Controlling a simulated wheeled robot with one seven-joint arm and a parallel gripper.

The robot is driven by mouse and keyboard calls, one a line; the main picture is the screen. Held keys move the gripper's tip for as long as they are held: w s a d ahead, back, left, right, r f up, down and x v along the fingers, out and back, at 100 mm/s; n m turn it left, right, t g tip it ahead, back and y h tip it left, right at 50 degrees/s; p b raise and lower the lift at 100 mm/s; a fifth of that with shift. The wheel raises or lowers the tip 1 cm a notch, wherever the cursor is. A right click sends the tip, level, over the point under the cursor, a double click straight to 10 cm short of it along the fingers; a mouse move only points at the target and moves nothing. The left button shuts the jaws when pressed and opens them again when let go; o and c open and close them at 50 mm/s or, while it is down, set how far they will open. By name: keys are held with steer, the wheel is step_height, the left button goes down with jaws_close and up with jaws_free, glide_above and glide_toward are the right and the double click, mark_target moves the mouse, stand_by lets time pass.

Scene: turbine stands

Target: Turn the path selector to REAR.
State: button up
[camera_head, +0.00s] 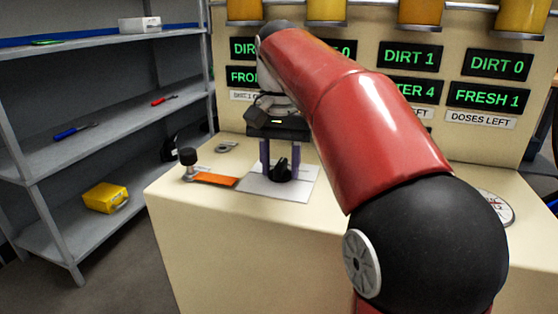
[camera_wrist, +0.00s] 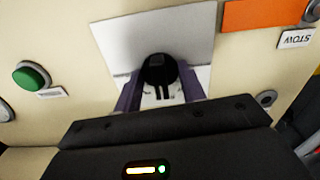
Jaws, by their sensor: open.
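The path selector looks to be the black knob (camera_head: 279,170) on a pale square plate (camera_head: 300,186) on the counter. The wrist view shows the knob (camera_wrist: 158,70) on its plate (camera_wrist: 185,32) too. My gripper (camera_head: 280,166) points down over the plate, with its two purple fingers on either side of the knob. In the wrist view my gripper (camera_wrist: 160,92) is open, and gaps show between the fingers and the knob. Any position lettering on the plate is unreadable or hidden, so the selector's setting cannot be told.
An orange strip (camera_head: 215,180) and a black-topped post (camera_head: 188,158) stand left of the plate. A green button (camera_wrist: 30,76) shows in the wrist view. Green-lit displays (camera_head: 410,56) line the back panel. Shelves (camera_head: 90,140) stand at left. A round dial (camera_head: 497,208) lies right.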

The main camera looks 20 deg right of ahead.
mark_target(280, 163)
steer(key=shift+o, duration=0.5)
steer(key=shift+r, duration=2.5)
